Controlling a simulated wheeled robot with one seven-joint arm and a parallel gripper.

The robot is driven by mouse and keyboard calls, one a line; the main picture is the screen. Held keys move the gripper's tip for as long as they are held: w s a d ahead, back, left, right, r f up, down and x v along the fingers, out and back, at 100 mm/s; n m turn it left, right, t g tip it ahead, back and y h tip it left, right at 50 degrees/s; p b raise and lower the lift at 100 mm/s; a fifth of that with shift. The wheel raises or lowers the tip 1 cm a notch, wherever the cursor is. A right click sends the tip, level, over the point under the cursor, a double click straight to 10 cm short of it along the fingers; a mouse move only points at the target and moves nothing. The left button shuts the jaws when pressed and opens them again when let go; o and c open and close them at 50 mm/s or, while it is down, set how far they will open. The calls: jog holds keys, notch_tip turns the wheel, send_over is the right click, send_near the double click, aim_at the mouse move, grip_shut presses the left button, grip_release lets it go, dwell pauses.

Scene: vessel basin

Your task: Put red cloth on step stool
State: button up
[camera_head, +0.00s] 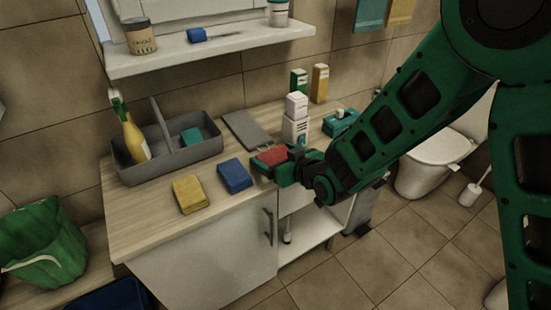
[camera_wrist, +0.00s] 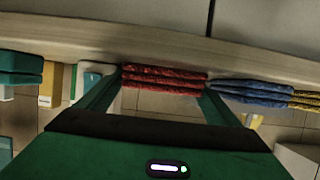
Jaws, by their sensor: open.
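The red folded cloth (camera_head: 270,156) lies on the wooden counter near its front edge, right of the blue cloth. My gripper (camera_head: 279,167) is at the cloth from the front right. In the wrist view the red cloth (camera_wrist: 165,79) sits between the two spread fingers of my gripper (camera_wrist: 162,88). The jaws are open; I cannot tell whether either finger touches the cloth. I cannot clearly make out a step stool in either view.
A blue cloth (camera_head: 234,176) and a yellow cloth (camera_head: 190,194) lie left of the red one. A grey caddy (camera_head: 185,157) with a yellow spray bottle (camera_head: 134,137) stands behind them. A white bottle (camera_head: 296,124) stands behind my gripper. A toilet (camera_head: 435,160) is at right.

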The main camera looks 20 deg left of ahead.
jog(key=shift+c, duration=0.2)
jog(key=c, duration=0.7)
jog(key=shift+r, duration=0.15)
